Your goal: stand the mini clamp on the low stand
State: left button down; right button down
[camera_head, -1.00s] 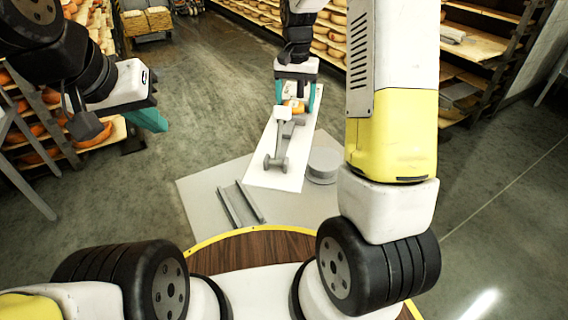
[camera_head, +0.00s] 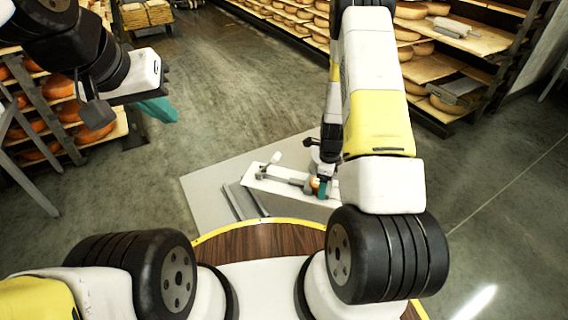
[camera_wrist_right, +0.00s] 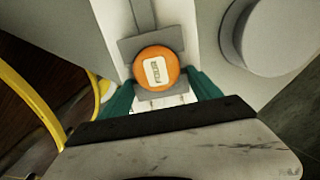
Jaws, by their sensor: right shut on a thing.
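The mini clamp (camera_head: 290,180) is grey with an orange end and lies over a long white panel. My right gripper (camera_head: 319,187) is shut on it near the orange end. In the right wrist view the orange round end (camera_wrist_right: 157,68) sits between the teal fingers. A low grey round block, seemingly the low stand (camera_wrist_right: 280,38), is right of the clamp in that view, apart from it. In the head view my right arm hides the block. My left gripper (camera_head: 158,110) hangs at the upper left, away from the clamp; its finger gap is unclear.
The white panel (camera_head: 325,201) is above or on a grey floor plate (camera_head: 205,187); I cannot tell which. A railed channel (camera_head: 243,203) lies at the plate's near edge. Cheese shelves stand left (camera_head: 65,110) and right (camera_head: 450,70). The floor between is clear.

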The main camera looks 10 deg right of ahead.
aim_at(301, 173)
jog(key=s+f+m, duration=0.1)
jog(key=s+d+f+m, duration=0.1)
jog(key=f, duration=0.1)
jog(key=s+f+m, duration=0.1)
jog(key=shift+s+d+f+m, duration=0.25)
jog(key=shift+d+m, duration=0.05)
jog(key=shift+d, duration=0.1)
jog(key=shift+w+a+f, duration=0.1)
jog(key=shift+w, duration=0.05)
jog(key=w+a, duration=0.2)
jog(key=w, duration=0.2)
jog(key=w+a+f, duration=0.1)
jog(key=w+a, duration=0.2)
jog(key=w, duration=0.1)
jog(key=w+a, duration=0.3)
jog(key=w, duration=0.1)
jog(key=shift+w+a+f, duration=0.1)
jog(key=shift+w+f, duration=0.1)
jog(key=shift+w, duration=0.2)
jog(key=shift+f, duration=1.8)
jog(key=shift+c, duration=0.7)
grip_release()
